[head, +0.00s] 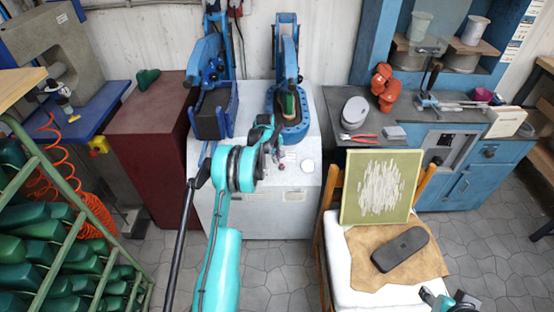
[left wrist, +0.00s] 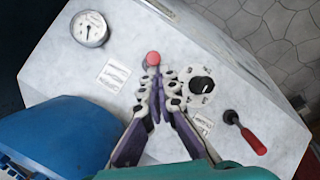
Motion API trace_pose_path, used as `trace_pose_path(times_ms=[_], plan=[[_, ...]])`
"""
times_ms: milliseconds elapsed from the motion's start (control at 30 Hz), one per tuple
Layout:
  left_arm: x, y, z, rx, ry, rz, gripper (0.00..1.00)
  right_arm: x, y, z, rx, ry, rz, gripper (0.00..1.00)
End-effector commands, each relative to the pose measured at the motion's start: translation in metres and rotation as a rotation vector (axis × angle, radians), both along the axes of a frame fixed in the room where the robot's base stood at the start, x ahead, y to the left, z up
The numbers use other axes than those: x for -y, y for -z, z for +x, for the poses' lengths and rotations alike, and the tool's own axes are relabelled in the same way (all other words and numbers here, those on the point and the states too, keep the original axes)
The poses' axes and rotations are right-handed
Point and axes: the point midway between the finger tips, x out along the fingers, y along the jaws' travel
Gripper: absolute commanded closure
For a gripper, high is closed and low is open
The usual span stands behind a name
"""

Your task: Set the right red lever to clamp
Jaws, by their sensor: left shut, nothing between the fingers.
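The machine's sloped white front panel shows in the left wrist view. On it, the right red lever (left wrist: 153,58) shows as a round red knob, seen nearly end-on, between a gauge and a black dial. My left gripper (left wrist: 152,72) is shut and empty, with its fingertips right at this knob; whether they touch it I cannot tell. The other red lever (left wrist: 248,138) lies at the right of that view. In the head view my left gripper (head: 275,150) is over the panel and hides part of it. My right gripper (head: 450,299) is partly cut off at the bottom edge.
The gauge (left wrist: 90,29) and dial (left wrist: 201,86) flank the knob. Blue press stations (head: 290,118) stand behind the panel. A chair (head: 345,250) with a green-framed board (head: 380,187) and dark sole (head: 400,249) is at the right. A green rack (head: 60,225) stands left.

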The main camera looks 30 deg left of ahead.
Motion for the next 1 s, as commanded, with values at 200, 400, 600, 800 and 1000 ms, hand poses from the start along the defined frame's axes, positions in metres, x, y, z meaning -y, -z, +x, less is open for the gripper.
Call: trace_pose_path(times_ms=[200, 400, 600, 800, 1000], plan=[[0.008, 0.011, -0.01, 0.0, 0.001, -0.002, 1.0, 0.0, 0.005, 0.0, 0.0, 0.0, 0.0, 0.57], [0.009, 0.012, -0.013, 0.0, 0.0, -0.001, 1.0, 0.0, 0.005, 0.0, 0.0, 0.0, 0.0, 0.57], [0.007, 0.012, -0.011, 0.0, 0.0, -0.001, 1.0, 0.0, 0.005, 0.0, 0.0, 0.0, 0.0, 0.57], [0.002, 0.01, -0.003, 0.0, 0.0, -0.001, 1.0, 0.0, 0.006, 0.0, 0.0, 0.0, 0.0, 0.57], [0.0, 0.009, 0.001, 0.0, 0.0, -0.001, 1.0, 0.0, 0.006, 0.0, 0.0, 0.0, 0.0, 0.57]])
